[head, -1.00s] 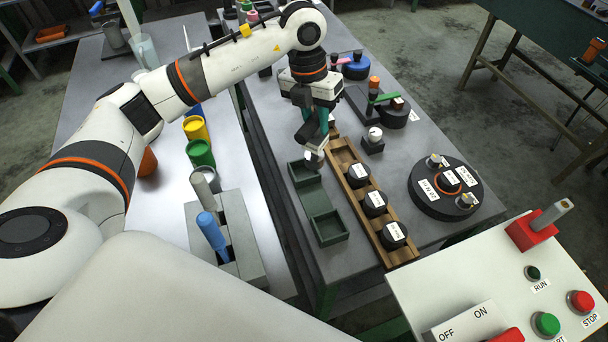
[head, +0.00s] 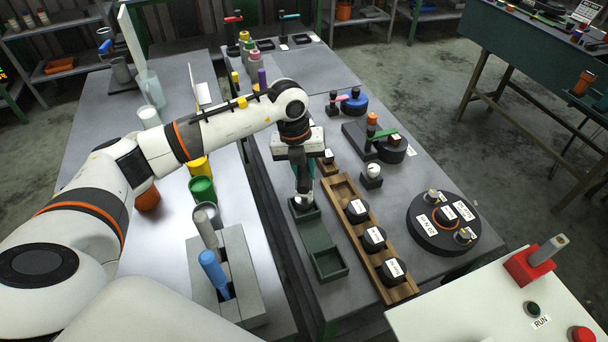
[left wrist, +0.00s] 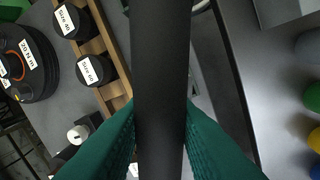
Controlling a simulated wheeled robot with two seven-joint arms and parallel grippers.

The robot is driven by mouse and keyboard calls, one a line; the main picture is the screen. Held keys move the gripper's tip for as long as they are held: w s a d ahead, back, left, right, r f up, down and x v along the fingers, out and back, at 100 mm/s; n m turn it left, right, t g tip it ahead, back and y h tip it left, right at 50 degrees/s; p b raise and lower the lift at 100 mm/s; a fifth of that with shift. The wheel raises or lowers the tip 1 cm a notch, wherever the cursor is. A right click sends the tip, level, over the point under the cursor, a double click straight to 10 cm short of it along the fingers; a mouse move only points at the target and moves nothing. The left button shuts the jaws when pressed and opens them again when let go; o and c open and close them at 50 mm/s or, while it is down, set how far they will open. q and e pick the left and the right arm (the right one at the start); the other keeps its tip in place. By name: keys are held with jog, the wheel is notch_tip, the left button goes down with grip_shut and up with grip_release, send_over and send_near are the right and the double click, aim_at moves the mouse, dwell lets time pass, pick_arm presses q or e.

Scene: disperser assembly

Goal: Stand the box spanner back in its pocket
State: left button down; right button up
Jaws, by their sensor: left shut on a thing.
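My left gripper (head: 303,182) is over the far end of the green tray (head: 333,264), its teal fingers shut on a dark upright tool, which I take to be the box spanner (left wrist: 163,60). In the left wrist view the dark shaft runs between the teal fingers and hides much of the tray. My right gripper is out of view.
A wooden rack (head: 343,192) with black labelled pieces (head: 374,238) runs right of the tray. A round black fixture (head: 443,222) is farther right. Green (head: 202,189) and yellow (head: 199,167) cups stand left. A control panel (head: 470,310) fills the near right.

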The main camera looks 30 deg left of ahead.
aim_at(296, 182)
pick_arm(q)
notch_tip(296, 182, down, 2)
jog(key=shift+f+p, duration=0.1)
jog(key=shift+p, duration=0.2)
jog(key=shift+f, duration=0.3)
jog(key=c, duration=1.2)
grip_release()
jog(key=shift+o, duration=0.2)
jog(key=shift+r, duration=0.2)
notch_tip(296, 182, up, 12)
jog(key=a+b, duration=0.1)
jog(key=b, duration=0.2)
jog(key=shift+s+a+f+b, duration=0.2)
jog(key=shift+s+a+b, duration=0.15)
jog(key=shift+s, duration=0.1)
